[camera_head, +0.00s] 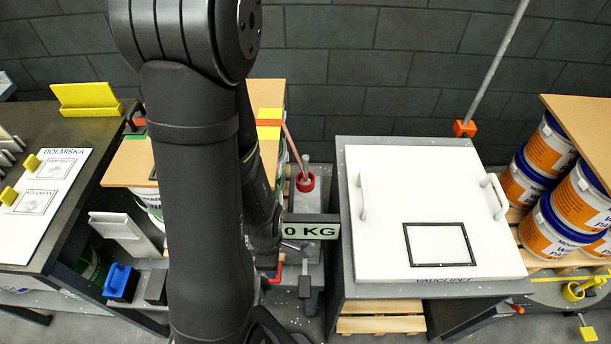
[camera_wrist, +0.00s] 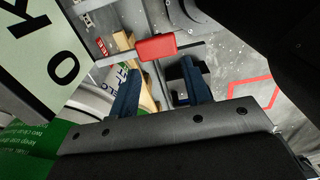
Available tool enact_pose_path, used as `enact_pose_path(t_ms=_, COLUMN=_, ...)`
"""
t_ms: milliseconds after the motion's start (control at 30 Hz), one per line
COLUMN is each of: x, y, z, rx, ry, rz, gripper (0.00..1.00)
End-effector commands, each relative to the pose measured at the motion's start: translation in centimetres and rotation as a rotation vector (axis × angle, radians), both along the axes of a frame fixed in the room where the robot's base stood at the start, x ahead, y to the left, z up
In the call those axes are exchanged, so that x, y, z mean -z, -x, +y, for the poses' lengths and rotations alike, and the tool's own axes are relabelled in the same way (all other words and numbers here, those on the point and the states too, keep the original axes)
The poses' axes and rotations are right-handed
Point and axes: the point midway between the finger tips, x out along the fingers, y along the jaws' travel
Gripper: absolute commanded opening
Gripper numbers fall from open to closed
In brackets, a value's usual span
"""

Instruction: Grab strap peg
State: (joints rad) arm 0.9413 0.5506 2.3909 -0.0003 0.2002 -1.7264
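A red block-like piece (camera_wrist: 155,47) sits on a thin metal bar in the wrist view, just beyond my fingertips and roughly centred between them. It looks like the strap peg, though no label confirms this. In the head view a red bent piece (camera_head: 276,273) shows beside my arm below the KG sign, probably the same one. My gripper (camera_wrist: 155,70) is open, its two dark blue fingers apart with no object held between them. In the head view my arm hides the gripper.
The KG sign (camera_wrist: 45,50) is close on the left in the wrist view, with a green-labelled pail (camera_wrist: 40,150) below it. A white-topped table (camera_head: 400,180) stands right of my arm. Stacked pails (camera_head: 548,150) stand at far right. A dark bench (camera_head: 60,215) is at left.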

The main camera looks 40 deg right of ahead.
Motion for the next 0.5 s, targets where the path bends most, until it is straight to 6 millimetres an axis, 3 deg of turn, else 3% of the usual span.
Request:
enact_pose_path(t_ms=267, x=-0.3, y=0.0, z=-0.5, rx=-0.008, ry=0.006, rz=0.002, gripper=0.44)
enact_pose_path(t_ms=500, x=-3.8, y=1.6, z=-4.9, rx=-0.088, ry=0.068, rz=0.071, gripper=0.44)
